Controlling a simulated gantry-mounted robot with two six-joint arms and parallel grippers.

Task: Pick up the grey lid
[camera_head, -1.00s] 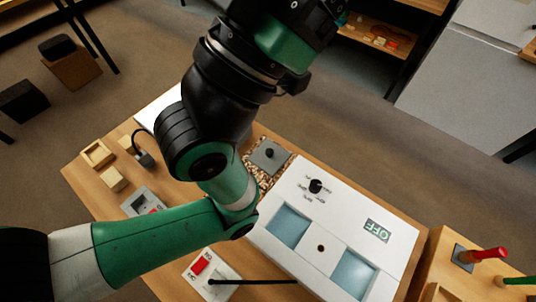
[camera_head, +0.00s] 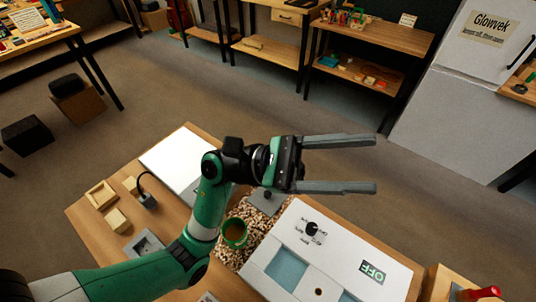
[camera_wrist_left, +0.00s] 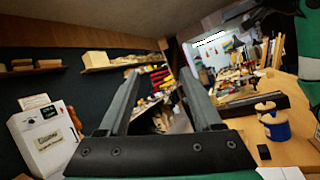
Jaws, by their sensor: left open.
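The grey lid (camera_head: 268,201) is a flat square plate with a small dark knob. It lies on a brown speckled surface beside the white panel in the head view, partly hidden by my left wrist. My left gripper (camera_head: 375,164) is open and empty. It is held above the bench, its two long grey fingers pointing right, past the lid rather than down at it. In the left wrist view its fingers (camera_wrist_left: 161,76) are spread, with only the far room between them. The lid does not show there. My right gripper is in neither view.
A green mug (camera_head: 235,233) with brown contents stands close to the lid, near my left arm. The white panel (camera_head: 335,250) with a black knob and OFF display lies to the right. Small wooden blocks (camera_head: 117,220) and a white board (camera_head: 178,160) are at left.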

